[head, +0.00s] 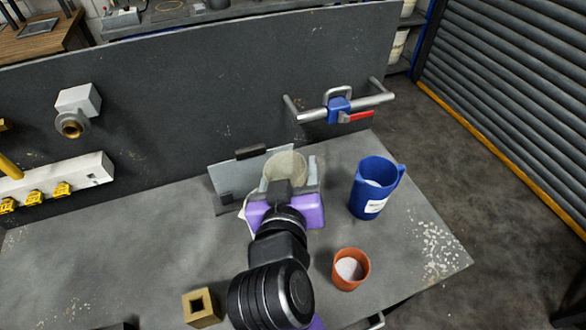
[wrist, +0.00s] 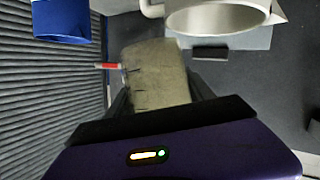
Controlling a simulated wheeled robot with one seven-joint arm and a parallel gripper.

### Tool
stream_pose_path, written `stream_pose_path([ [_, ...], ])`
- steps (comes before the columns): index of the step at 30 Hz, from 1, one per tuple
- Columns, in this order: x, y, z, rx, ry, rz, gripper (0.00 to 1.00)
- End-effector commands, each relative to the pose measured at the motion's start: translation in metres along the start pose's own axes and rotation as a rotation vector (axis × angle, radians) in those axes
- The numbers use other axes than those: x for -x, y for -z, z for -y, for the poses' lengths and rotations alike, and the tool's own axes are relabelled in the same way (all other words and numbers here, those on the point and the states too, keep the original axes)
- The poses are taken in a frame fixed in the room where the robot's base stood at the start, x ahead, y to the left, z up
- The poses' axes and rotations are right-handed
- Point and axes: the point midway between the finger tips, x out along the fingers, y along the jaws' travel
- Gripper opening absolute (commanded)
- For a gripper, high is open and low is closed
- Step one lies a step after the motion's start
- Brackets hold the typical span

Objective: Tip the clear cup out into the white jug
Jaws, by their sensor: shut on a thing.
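My gripper (head: 287,190) is shut on the clear cup (head: 287,167), which looks beige and see-through. In the wrist view the cup (wrist: 155,75) sits between the fingers with dark marks on its side. I cannot tell how far it is tilted or what it holds. The white jug (wrist: 215,20) shows in the wrist view at the top, its wide round mouth right of the cup and apart from it in the picture. In the head view my gripper and arm hide most of the jug; a white sliver shows left of the purple gripper body.
A blue jug (head: 375,188) with a label stands right of my gripper. An orange cup (head: 350,268) with pale contents stands nearer. A brass-coloured block (head: 201,307) is at the front left. A grey plate (head: 232,178) stands beside my gripper. A dark panel with a locked bar (head: 340,107) rises behind.

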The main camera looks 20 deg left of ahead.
Motion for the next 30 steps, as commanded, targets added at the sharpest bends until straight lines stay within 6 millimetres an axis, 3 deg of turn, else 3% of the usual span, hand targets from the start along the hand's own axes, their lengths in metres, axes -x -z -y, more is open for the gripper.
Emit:
stream_pose_path([
  [5,0.001,0.003,-0.001,-0.011,0.003,-0.001,0.12],
  [15,0.008,0.028,-0.009,-0.208,0.063,0.007,0.12],
  [30,0.008,0.028,-0.008,-0.232,0.072,0.008,0.12],
])
